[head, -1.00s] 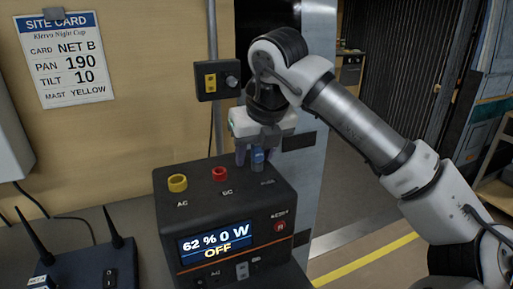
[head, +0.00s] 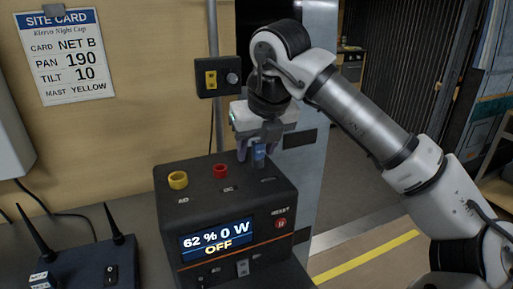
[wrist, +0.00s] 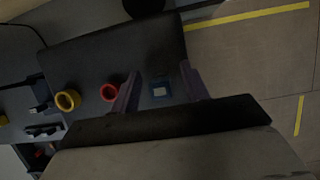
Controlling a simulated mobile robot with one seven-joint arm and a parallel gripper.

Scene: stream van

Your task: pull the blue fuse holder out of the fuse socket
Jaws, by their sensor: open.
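The blue fuse holder (head: 258,154) stands upright at the back right of the black power unit's top. In the wrist view its blue square top with a pale centre (wrist: 160,91) shows between the fingers. My gripper (head: 258,152) is open, pointing down, with one purple finger on each side of the holder. In the wrist view a gap shows on each side of the holder. The fuse socket under the holder is hidden, and I cannot tell how deep the holder sits.
The power unit (head: 225,208) has a yellow socket (head: 178,180) and a red socket (head: 220,171) left of the gripper. Its screen reads 62 %, 0 W, OFF. A router with antennas (head: 85,262) stands at left. A wall switch box (head: 218,79) is behind the unit.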

